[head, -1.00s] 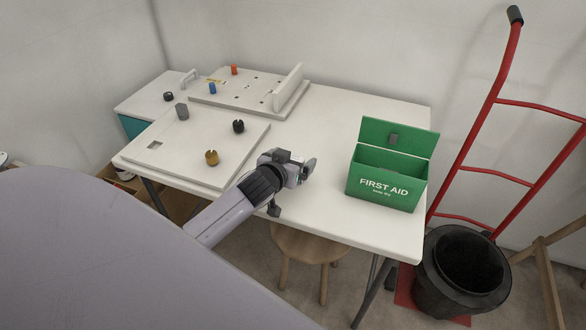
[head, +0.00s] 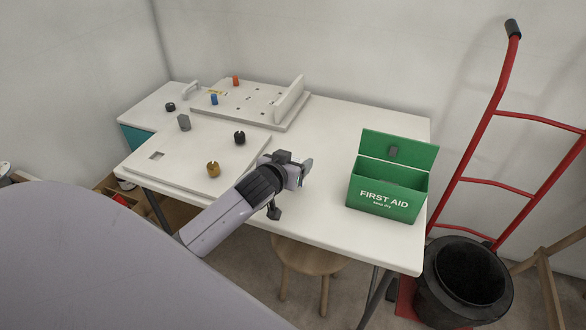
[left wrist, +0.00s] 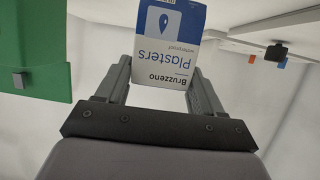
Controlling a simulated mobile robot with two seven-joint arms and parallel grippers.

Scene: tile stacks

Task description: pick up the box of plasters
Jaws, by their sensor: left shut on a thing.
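The box of plasters (left wrist: 168,45) is white and blue with printed lettering, and shows upside down in the left wrist view. It sits between the two fingers of my left gripper (left wrist: 162,75), which is shut on it. In the head view my left gripper (head: 303,172) is above the front part of the white table (head: 325,215), left of the green first aid box. The plasters are mostly hidden there behind the gripper. My right gripper is not in view.
The open green first aid box (head: 384,198) stands at the table's right, lid up. A light board (head: 185,155) with several small knobs lies on the left, and a pegboard (head: 240,105) behind it. A red hand truck (head: 480,140) and black bin (head: 468,275) stand right.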

